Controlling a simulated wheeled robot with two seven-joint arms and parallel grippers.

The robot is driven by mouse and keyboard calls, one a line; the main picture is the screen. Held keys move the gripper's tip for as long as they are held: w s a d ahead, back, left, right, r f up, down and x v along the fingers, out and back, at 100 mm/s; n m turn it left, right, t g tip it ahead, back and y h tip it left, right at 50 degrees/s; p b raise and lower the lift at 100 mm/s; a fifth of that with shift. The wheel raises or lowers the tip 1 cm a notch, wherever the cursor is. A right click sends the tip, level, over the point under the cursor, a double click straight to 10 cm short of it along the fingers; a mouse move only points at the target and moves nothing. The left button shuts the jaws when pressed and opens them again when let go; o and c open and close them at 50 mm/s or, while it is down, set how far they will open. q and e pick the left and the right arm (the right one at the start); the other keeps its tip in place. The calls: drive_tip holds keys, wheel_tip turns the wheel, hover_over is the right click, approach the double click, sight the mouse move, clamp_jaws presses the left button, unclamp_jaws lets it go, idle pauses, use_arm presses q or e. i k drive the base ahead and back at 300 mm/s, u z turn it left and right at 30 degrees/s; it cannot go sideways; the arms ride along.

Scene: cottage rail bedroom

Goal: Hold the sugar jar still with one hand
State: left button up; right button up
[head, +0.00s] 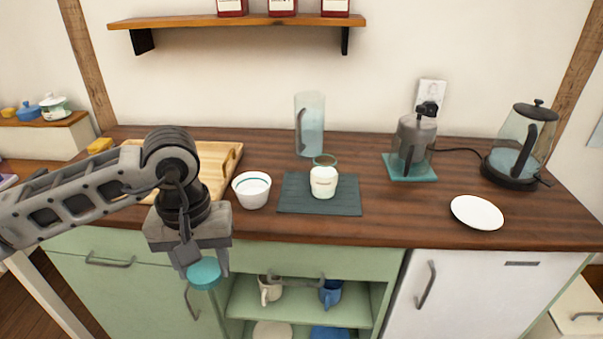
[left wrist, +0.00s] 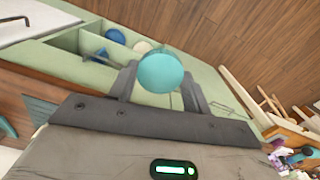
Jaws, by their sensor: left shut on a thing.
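The sugar jar (head: 323,177), clear glass with white contents and a small label, stands upright on a dark slate mat (head: 290,192) on the wooden counter. No lid shows on it. My left gripper (head: 204,268) is in front of the counter edge, left of the jar and lower. It is shut on a round teal lid-like piece (head: 204,275), which also shows between the fingers in the left wrist view (left wrist: 160,72). My right gripper is in neither view, and nothing touches the jar.
A white bowl (head: 251,190) stands left of the mat and a tall glass pitcher (head: 310,125) behind it. A wooden tray (head: 226,160) is behind my left arm.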

sight(324, 168)
drive_tip(key=z, duration=0.15)
drive_tip(key=i, duration=0.85)
drive_tip(key=z, duration=0.3)
